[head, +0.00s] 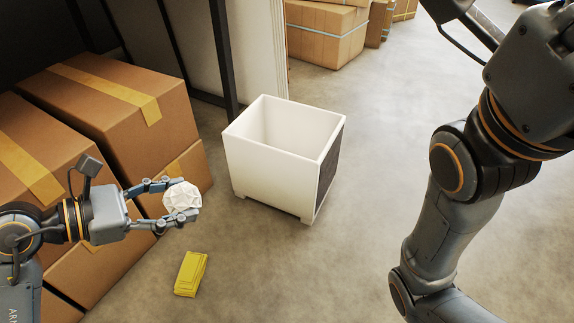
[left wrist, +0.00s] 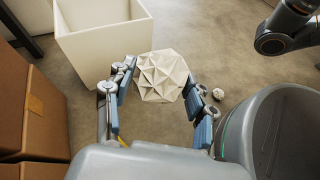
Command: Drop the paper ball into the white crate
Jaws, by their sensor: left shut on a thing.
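My left gripper (head: 172,200) is shut on the white faceted paper ball (head: 182,197), in the lower left of the head view. The ball also shows between its fingers in the left wrist view (left wrist: 161,77). The white crate (head: 262,178) stands open and upright on the floor, to the right of and beyond the ball. It appears empty as far as I can see inside. In the left wrist view the crate (left wrist: 100,50) is beyond the gripper, at upper left. The ball is outside the crate, short of its left side. My right gripper is out of view.
Taped cardboard boxes (head: 120,90) are stacked at the left, close to my left gripper. A yellow stack (head: 191,273) lies on the floor below it. A dark post (head: 222,60) stands behind the crate. More boxes (head: 327,35) are at the back. Floor right of the crate is clear.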

